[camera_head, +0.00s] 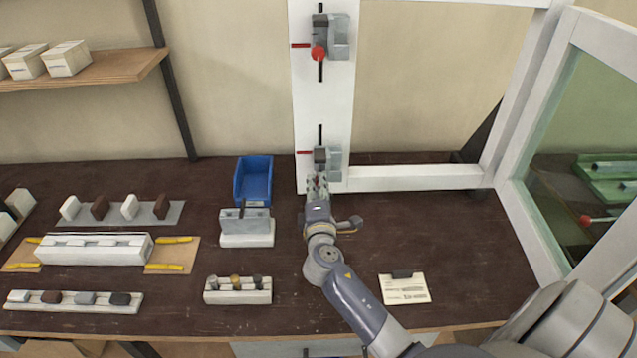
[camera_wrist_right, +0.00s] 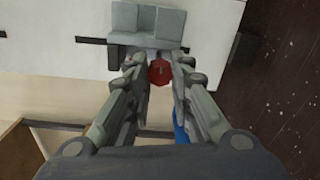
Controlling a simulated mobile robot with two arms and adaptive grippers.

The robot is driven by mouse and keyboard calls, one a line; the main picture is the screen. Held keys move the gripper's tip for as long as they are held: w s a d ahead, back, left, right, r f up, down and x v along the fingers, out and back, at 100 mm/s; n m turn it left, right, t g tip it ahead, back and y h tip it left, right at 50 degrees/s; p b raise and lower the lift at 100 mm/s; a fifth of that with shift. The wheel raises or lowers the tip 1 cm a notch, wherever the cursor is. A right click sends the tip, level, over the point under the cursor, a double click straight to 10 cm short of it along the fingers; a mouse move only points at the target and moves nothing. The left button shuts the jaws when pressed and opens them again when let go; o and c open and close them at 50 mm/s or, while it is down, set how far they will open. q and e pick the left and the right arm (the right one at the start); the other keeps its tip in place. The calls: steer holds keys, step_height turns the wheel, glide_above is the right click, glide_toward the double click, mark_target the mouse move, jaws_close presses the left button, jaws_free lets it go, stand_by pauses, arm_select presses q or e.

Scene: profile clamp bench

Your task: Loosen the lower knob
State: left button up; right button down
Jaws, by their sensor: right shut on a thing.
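The lower clamp (camera_head: 328,160) is a grey block on the white upright profile, with a black bar and a red strip at its left. Its red knob is hidden by my right gripper in the head view. In the right wrist view the red knob (camera_wrist_right: 160,72) sits between the two fingertips, against the grey clamp block (camera_wrist_right: 147,22). My right gripper (camera_head: 317,183) is shut on this knob; it also shows in the wrist view (camera_wrist_right: 160,78). The upper clamp (camera_head: 338,36) has its red knob (camera_head: 318,53) in plain view. My left gripper is not in view.
A blue bin (camera_head: 253,181) and a grey-and-white fixture (camera_head: 247,227) stand left of my right gripper. A rack with several small pegs (camera_head: 238,291) and a white card (camera_head: 404,289) lie nearer. The white frame (camera_head: 415,178) closes the right side.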

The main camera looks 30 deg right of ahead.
steer(key=shift+n+p, duration=0.6)
steer(key=shift+n, duration=0.9)
steer(key=c, duration=1.4)
jaws_free()
steer(key=v, duration=1.2)
steer(key=shift+a, duration=0.1)
